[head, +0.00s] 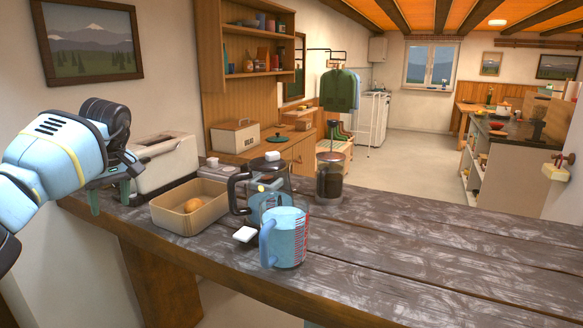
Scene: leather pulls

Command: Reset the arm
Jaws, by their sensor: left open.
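My left arm comes in from the left edge, and its left gripper (109,196) hangs with its fingers pointing down near the counter's left end. The fingers are apart with nothing between them. It is to the left of the tan box and just in front of the cream appliance. I cannot tell how high the fingertips are above the wood. My right gripper is not in view.
The counter's right part is clear.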

